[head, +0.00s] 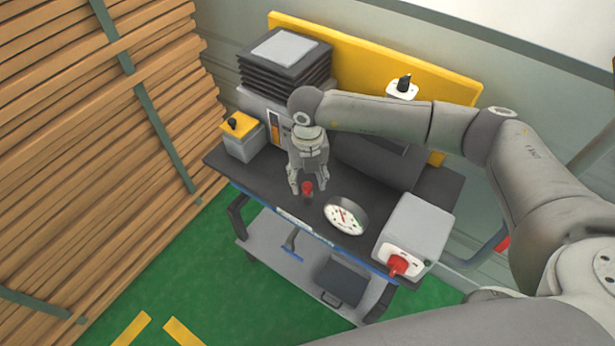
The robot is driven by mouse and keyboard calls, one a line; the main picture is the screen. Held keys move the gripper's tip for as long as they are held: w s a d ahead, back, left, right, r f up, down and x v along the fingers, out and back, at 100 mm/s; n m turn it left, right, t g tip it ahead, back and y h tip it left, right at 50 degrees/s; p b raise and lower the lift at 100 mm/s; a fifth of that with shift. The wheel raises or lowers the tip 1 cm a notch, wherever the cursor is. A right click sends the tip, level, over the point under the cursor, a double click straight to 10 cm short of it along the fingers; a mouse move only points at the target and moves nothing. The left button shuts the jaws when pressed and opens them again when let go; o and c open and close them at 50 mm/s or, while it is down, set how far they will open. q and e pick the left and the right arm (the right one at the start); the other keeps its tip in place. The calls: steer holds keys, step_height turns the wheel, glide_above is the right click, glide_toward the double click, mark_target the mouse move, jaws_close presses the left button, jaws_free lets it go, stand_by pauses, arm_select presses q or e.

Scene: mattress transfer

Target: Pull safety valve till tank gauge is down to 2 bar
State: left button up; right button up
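A round white tank gauge (344,216) with a red needle stands near the front edge of the dark cart top (400,184). Its reading is too small to tell. A small red knob (307,187), which looks like the safety valve, sits left of the gauge. My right gripper (306,188) reaches down over the red knob, with its fingers apart on either side of it. I cannot tell whether the fingers touch the knob. My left gripper is not in the view.
A grey box with a red rotary switch (398,265) stands right of the gauge. A yellow-topped box (240,136) with a black knob is at the left. A black ribbed stack (285,60) and a yellow panel (400,62) stand behind. Stacked timber (80,140) fills the left side.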

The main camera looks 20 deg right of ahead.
mark_target(308, 185)
step_height(308, 185, up, 12)
stand_by(0.6)
stand_by(0.5)
